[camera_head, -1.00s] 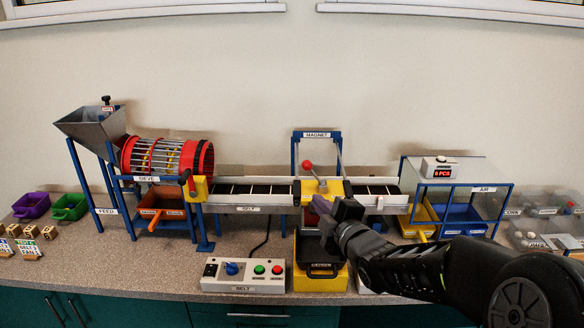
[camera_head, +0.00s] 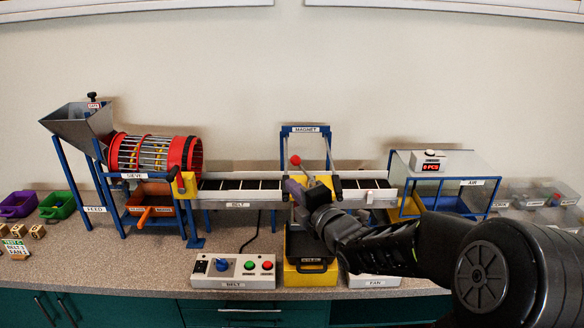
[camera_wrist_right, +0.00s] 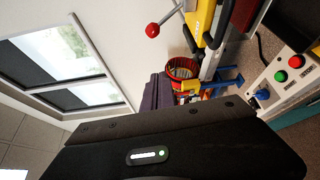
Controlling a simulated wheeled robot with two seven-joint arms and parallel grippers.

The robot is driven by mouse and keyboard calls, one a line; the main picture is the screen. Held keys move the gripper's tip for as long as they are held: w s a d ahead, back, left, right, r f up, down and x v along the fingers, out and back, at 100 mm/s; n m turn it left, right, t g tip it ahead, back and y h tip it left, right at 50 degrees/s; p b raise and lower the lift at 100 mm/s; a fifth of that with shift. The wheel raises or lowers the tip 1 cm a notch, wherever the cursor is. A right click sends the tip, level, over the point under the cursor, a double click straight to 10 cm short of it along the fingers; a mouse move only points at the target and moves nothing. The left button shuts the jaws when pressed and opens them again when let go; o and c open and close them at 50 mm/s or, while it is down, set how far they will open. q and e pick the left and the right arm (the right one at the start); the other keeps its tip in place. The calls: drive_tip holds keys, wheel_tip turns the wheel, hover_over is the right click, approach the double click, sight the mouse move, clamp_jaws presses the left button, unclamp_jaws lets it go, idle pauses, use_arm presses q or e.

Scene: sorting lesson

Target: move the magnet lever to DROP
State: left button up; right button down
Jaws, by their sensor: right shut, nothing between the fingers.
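The magnet lever, with a red ball knob (camera_head: 295,160) on a thin rod, stands at the yellow block (camera_head: 322,188) under the blue frame labelled MAGNET (camera_head: 305,130). The red knob also shows in the right wrist view (camera_wrist_right: 152,30), on its rod, apart from the fingers. My right gripper (camera_head: 292,188) is shut and empty, just below the knob and in front of the belt. In the right wrist view its purple-grey fingertips (camera_wrist_right: 155,95) lie below the knob. No DROP mark is readable. My left gripper is not in view.
The belt (camera_head: 240,185) runs behind my right gripper. A black tray on a yellow base (camera_head: 310,272) stands below it. The BELT control box (camera_head: 233,270) is at the front edge. The sieve drum (camera_head: 155,153) is on the left, the AIR box (camera_head: 445,190) on the right.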

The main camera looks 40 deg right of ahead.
sight(302, 169)
drive_tip(key=w+d+p, duration=0.1)
drive_tip(key=w, duration=0.1)
drive_tip(key=w+d+p, duration=0.1)
drive_tip(key=w+d, duration=0.1)
drive_tip(key=w, duration=0.1)
drive_tip(key=w+d+p, duration=0.1)
drive_tip(key=w, duration=0.1)
drive_tip(key=shift+w+d+p, duration=0.25)
drive_tip(key=shift+w+p, duration=0.1)
drive_tip(key=shift+p, duration=0.05)
drive_tip(key=shift+w+d, duration=0.1)
drive_tip(key=shift+d, duration=0.35)
